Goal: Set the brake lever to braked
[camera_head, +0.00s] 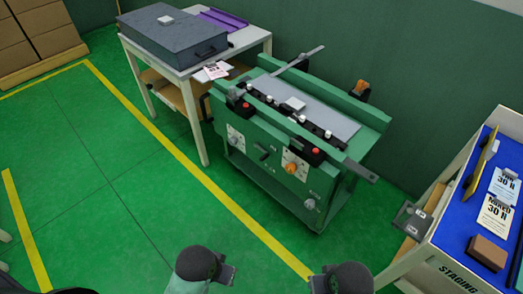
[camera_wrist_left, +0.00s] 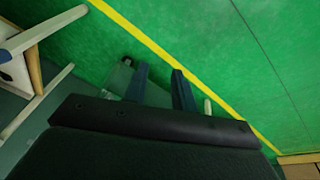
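The green machine (camera_head: 255,170) stands in the middle of the head view. Its front panel carries a small dark handle (camera_head: 264,153), an orange knob (camera_head: 291,168) and a grey knob or lever (camera_head: 309,204) low on the right. I cannot tell which of these is the brake lever, or its setting. My left gripper (camera_head: 226,272) is at the bottom centre, in front of and apart from the machine. In the left wrist view its two fingers (camera_wrist_left: 160,80) are apart with only floor between them. My right gripper (camera_head: 321,281) is at the bottom, right of centre, apart from the machine; its finger gap is unclear.
A white table (camera_head: 196,68) with a dark case (camera_head: 172,36) stands at the back left. A staging bench (camera_head: 460,245) with a blue top stands at the right. A flat bar (camera_head: 360,171) sticks out at the machine's front right. The green floor in front is clear.

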